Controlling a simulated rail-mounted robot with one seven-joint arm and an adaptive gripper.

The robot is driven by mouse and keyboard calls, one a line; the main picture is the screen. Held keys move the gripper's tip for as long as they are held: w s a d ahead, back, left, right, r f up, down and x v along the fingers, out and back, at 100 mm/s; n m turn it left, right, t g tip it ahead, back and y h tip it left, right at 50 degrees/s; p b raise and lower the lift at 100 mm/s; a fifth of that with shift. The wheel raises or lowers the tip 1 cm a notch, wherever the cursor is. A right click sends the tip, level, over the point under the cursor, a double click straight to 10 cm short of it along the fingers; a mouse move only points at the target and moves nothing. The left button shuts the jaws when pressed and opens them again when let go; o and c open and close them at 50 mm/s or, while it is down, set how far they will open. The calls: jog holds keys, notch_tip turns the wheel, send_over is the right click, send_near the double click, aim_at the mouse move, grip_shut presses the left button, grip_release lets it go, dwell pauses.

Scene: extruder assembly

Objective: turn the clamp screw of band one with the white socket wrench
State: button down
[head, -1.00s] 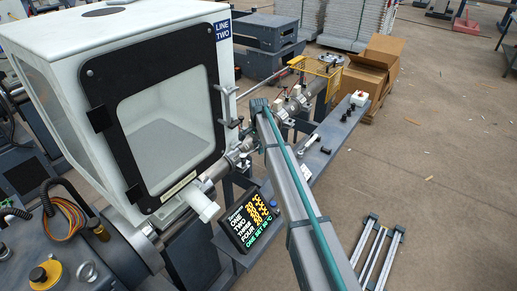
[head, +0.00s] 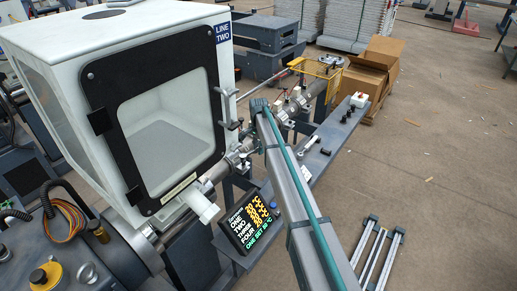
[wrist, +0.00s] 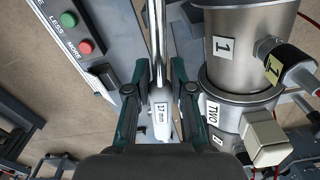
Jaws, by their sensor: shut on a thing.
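My gripper (wrist: 160,92) is shut on the white socket wrench (wrist: 161,118) in the wrist view. The wrench's white part reads "17 mm", and its bright metal shaft runs up out of the picture, so its far end is not seen. Band one (wrist: 226,80), a metal cylinder with a "1" label, stands just right of the gripper, apart from the wrench shaft here. Its clamp screw cannot be made out. In the head view my arm covers my gripper and the wrench, and the barrel (head: 281,114) with its bands shows beyond it.
The wrist view shows a box with green and red buttons (wrist: 68,19) at left and a pale terminal box (wrist: 266,141) at lower right. The head view shows the hooded cabinet (head: 150,27), a lit display (head: 250,218), and a shelf with loose tools (head: 309,147).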

jog(key=s+d+m+b, duration=0.1)
jog(key=s+m, duration=0.8)
jog(key=m, duration=0.4)
jog(key=shift+s+d, duration=0.3)
jog(key=shift+s, duration=0.05)
jog(key=shift+f+b, duration=0.5)
jog(key=shift+f, duration=0.55)
jog(key=shift+w, duration=0.1)
